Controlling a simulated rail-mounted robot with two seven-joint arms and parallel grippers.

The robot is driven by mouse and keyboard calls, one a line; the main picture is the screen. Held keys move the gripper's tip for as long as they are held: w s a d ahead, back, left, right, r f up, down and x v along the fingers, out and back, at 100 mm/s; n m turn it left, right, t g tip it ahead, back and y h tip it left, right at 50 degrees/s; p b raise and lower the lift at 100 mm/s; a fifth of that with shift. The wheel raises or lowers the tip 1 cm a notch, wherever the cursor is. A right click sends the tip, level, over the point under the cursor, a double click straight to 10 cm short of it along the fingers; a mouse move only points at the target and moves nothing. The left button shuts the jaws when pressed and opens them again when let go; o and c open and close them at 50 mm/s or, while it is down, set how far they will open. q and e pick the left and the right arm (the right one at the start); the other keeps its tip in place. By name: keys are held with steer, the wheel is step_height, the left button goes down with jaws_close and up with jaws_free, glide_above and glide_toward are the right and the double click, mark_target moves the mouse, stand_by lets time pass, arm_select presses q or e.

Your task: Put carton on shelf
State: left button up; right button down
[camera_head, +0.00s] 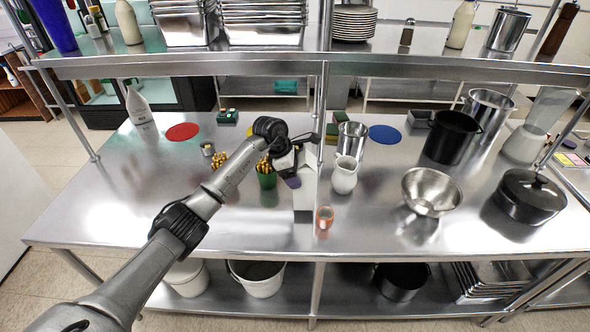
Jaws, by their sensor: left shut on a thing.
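A white carton (303,199) is upright near the middle of the steel table, partly hidden behind my left gripper. My left gripper (297,160) is shut on the upper part of this carton. I cannot tell whether the carton's base touches the table. The overhead steel shelf (450,68) spans the view above and behind the table. A second white carton-like container (139,106) with a slanted top stands at the table's back left. My right gripper is out of view.
A white jug (344,175), an orange-brown cup (324,217) and a green holder (267,179) stand close to the held carton. A steel bowl (431,191) and black pots are to the right. The shelf bears stacked trays, plates (354,22) and bottles, with gaps between them.

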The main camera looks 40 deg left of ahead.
arm_select(q)
steer(key=shift+f, duration=1.6)
steer(key=o, duration=1.7)
steer(key=shift+f, duration=0.15)
steer(key=v, duration=1.2)
